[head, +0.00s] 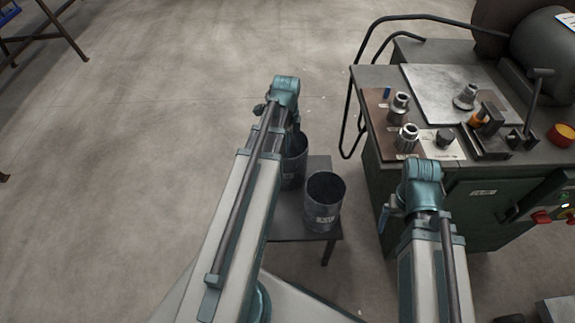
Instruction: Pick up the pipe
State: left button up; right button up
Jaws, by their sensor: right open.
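Two dark cylinders with open tops stand on a small grey table (292,226). The front cylinder (322,215) shows whole, with a pale label. The rear cylinder (296,165) is partly hidden by my left arm. I cannot tell whether either is the pipe; no other long tube shows. My left arm reaches over the rear cylinder, and its gripper is hidden beneath the wrist. My right gripper (384,217) hangs below its wrist, between the small table and the workbench. It is open and empty, and mostly hidden by the arm.
A green workbench machine (470,200) stands at the right. Its top holds several metal fittings, one of them a stepped fitting (407,138), and a metal plate (435,82). A bent black rail (362,80) runs along its left side.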

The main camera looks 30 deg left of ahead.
aim_at(287, 160)
pick_arm(q)
notch_tip(287, 160, down, 6)
jog(key=b, duration=0.4)
jog(key=shift+b, duration=0.4)
jog(key=f+b, duration=0.5)
jog(key=shift+a, duration=0.2)
grip_shut()
dwell(0.9)
